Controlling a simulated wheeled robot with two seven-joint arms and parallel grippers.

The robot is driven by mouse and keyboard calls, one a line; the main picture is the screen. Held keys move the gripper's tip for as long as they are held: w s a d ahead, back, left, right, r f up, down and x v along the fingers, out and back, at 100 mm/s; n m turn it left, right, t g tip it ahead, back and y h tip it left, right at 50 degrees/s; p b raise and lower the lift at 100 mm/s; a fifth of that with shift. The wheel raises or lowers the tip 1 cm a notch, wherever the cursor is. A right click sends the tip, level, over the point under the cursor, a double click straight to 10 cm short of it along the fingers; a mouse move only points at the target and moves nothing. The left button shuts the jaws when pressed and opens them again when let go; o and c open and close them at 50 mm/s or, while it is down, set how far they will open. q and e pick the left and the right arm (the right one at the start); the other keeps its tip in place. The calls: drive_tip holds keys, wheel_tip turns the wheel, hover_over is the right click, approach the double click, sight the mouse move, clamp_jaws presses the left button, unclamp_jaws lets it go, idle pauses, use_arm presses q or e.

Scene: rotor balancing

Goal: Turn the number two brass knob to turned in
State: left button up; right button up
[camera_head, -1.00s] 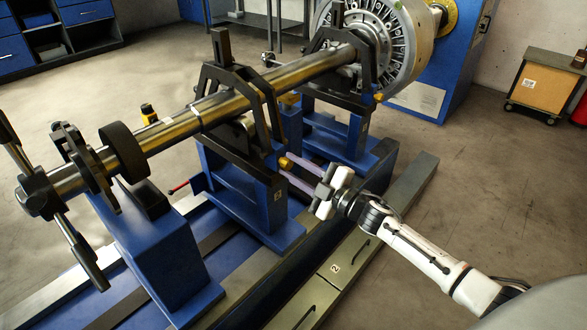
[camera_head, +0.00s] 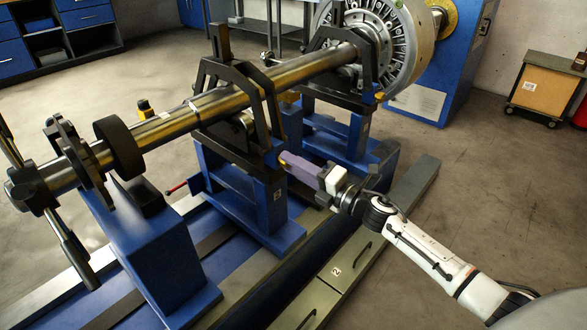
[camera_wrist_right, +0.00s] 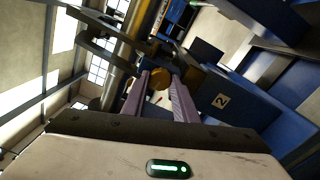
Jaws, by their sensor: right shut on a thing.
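The number two brass knob (camera_wrist_right: 159,80) shows in the right wrist view as a round golden knob between the two mauve fingers. It sits on the blue stand (camera_head: 268,210), beside the plate marked 2 (camera_wrist_right: 221,100). My right gripper (camera_head: 285,158) reaches in from the right in the head view, and its fingers hide the knob there. The gripper also shows in the right wrist view (camera_wrist_right: 161,76), shut on the knob with a finger on each side. The knob's turned position cannot be read. My left gripper is not in view.
A long steel shaft (camera_head: 227,101) crosses above on several blue stands, with black clamp frames around it. A large finned rotor (camera_head: 393,45) is at the back. Drawers marked 2 (camera_head: 336,271) lie below my right arm.

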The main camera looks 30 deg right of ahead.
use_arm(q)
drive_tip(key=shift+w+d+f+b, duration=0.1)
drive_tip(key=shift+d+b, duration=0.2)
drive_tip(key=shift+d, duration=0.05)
use_arm(e)
drive_tip(key=shift+n, duration=0.9)
drive_tip(key=o, duration=1.1)
drive_tip(key=shift+c, duration=0.2)
drive_tip(key=shift+s, duration=0.1)
